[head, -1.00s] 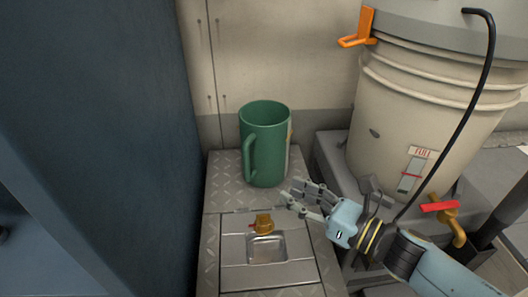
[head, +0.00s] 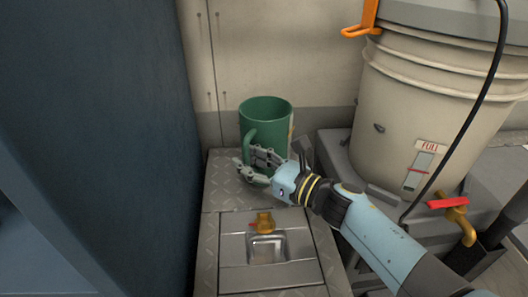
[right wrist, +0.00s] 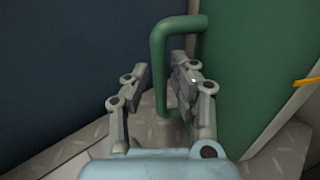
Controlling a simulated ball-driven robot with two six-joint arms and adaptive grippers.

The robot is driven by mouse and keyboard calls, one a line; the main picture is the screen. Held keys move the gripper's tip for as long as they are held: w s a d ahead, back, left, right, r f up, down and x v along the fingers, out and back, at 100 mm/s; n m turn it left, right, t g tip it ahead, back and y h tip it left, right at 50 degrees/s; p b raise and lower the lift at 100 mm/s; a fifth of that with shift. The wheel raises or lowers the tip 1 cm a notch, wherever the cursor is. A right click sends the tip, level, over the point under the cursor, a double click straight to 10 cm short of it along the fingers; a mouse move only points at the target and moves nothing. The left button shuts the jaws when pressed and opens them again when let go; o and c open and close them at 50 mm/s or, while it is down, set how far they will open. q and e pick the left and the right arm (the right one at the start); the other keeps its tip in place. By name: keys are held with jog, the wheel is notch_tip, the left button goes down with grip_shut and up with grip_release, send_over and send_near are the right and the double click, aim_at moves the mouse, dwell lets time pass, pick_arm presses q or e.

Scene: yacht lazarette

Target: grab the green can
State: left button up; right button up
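The green can (head: 266,118) is a tall, open-topped, mug-like vessel with a side handle. It stands upright on the diamond-plate locker top against the back wall. My right gripper (head: 246,162) is in front of its lower part and hides some of it. In the right wrist view the can (right wrist: 255,70) fills the right side, and its handle (right wrist: 159,70) shows between the two spread fingers of my right gripper (right wrist: 160,66). The gripper is open and holds nothing; I cannot tell whether a finger touches the handle. My left gripper is not in view.
A large beige bucket (head: 415,110) with an orange clip (head: 362,22), black hose and red-handled brass tap (head: 455,208) stands at the right. A dark blue wall (head: 110,110) bounds the left. A brass fitting (head: 264,222) and recessed latch (head: 268,248) lie nearer me.

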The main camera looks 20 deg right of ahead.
jog(key=shift+w+a, duration=0.15)
jog(key=shift+w, duration=0.05)
grip_shut()
jog(key=shift+r, duration=0.1)
dwell(0.5)
